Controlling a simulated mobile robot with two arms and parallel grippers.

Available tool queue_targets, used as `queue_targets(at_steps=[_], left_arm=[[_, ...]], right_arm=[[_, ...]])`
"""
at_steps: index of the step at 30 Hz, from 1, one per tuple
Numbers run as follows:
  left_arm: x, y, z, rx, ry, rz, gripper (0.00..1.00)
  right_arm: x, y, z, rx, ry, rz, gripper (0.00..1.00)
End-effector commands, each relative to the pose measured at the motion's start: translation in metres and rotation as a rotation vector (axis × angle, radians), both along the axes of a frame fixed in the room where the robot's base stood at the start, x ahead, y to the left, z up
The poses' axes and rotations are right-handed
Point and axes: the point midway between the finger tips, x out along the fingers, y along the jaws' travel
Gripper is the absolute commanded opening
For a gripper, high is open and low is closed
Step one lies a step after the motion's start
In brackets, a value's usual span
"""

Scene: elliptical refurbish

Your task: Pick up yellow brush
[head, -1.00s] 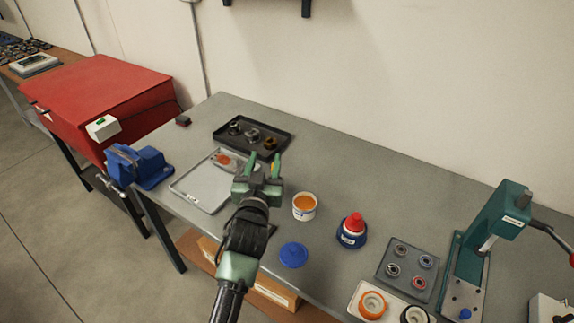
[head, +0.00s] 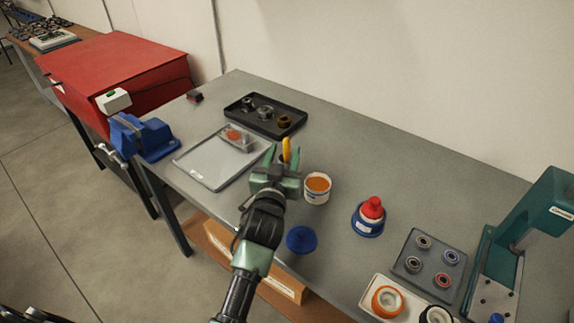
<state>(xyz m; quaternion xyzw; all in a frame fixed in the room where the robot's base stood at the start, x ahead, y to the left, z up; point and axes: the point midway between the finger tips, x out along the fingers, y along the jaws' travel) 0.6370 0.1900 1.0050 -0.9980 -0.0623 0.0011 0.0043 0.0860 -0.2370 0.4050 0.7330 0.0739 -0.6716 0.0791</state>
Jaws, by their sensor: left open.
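The yellow brush (head: 287,149) shows in the head view as a short upright yellow-orange piece between and just beyond the fingers of my left gripper. My left gripper (head: 282,154) is open, with its green fingers pointing away from me over the bench. The brush appears between the two fingertips; I cannot tell whether either finger touches it. Its lower part is hidden by the gripper. My right gripper is not in view.
A white tub of orange contents (head: 317,188) stands just right of the gripper. A blue lid (head: 301,239), a red-capped bottle (head: 369,214) and a green press (head: 502,262) are nearer or further right. A grey tray (head: 203,171), black tray (head: 237,109) and blue vise (head: 150,140) lie left.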

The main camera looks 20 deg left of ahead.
Motion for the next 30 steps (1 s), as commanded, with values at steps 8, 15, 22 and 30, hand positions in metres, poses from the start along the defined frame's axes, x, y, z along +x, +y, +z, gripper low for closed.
queue_targets(at_steps=[8,15,22,30], left_arm=[[0.014,0.002,-0.014,0.001,-0.001,0.001,0.44],[0.043,0.007,-0.011,0.001,-0.001,0.0,0.44],[0.073,0.011,-0.012,0.0,-0.001,0.0,0.44],[0.077,0.012,-0.014,0.0,-0.001,0.0,0.44]], right_arm=[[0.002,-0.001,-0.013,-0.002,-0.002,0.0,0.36],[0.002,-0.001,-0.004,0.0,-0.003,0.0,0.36],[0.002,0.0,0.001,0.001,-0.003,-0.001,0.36],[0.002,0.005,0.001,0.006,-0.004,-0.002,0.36]])
